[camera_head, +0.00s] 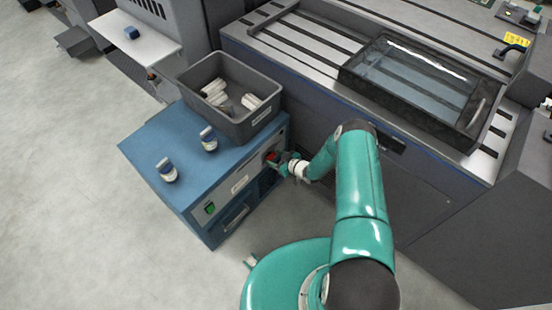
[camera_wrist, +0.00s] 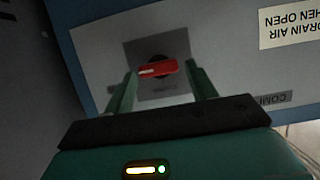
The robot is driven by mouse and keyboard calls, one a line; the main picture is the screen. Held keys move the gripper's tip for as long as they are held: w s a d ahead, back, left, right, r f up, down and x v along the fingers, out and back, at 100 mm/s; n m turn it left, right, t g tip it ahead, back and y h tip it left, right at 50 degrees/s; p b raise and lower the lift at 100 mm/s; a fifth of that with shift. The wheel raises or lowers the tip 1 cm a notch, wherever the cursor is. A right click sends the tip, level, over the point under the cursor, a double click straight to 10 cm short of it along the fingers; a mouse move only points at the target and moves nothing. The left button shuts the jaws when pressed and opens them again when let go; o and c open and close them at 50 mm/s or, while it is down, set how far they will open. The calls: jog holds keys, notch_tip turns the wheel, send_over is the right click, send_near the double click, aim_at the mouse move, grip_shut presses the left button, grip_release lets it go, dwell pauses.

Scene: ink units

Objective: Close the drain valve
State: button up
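The drain valve has a red handle (camera_wrist: 157,68) on a dark round base, set on a light plate of the blue cabinet's front. The handle lies nearly crosswise in the wrist view, slightly tilted. In the head view the red handle (camera_head: 271,156) shows small at the cabinet's upper right front. My gripper (camera_wrist: 161,70) is open, with one green finger on each side of the handle and a visible gap to it. In the head view my gripper (camera_head: 282,163) is at the cabinet front, partly hidden by its own wrist. Whether the fingertips reach past the handle is unclear.
The blue cabinet (camera_head: 180,190) carries a grey bin (camera_head: 235,130) with white rolls and two small capped bottles. A green switch (camera_head: 210,208) is on its front. A label (camera_wrist: 288,24) reading "drain air when open" appears upside down. A grey machine stands right; floor is clear left.

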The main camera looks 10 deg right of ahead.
jog(key=c, duration=0.7)
jog(key=shift+s+a+f+n+t+h, duration=0.15)
jog(key=shift+n+t+h, duration=0.35)
jog(key=shift+n, duration=0.6)
jog(key=n, duration=0.1)
jog(key=n+t+h, duration=0.1)
jog(key=shift+s+a+n, duration=0.2)
jog(key=shift+n, duration=0.1)
jog(key=n+t, duration=0.1)
jog(key=n, duration=0.1)
jog(key=n+t+h, duration=0.1)
jog(key=n, duration=0.1)
jog(key=shift+s+a+f+h, duration=0.15)
jog(key=shift+f+h, duration=0.15)
jog(key=shift+f, duration=0.05)
jog(key=n+t, duration=0.1)
jog(key=n, duration=0.2)
jog(key=n+t, duration=0.1)
jog(key=shift+f+n+t, duration=0.25)
jog(key=shift+n+t, duration=0.05)
jog(key=o, duration=1)
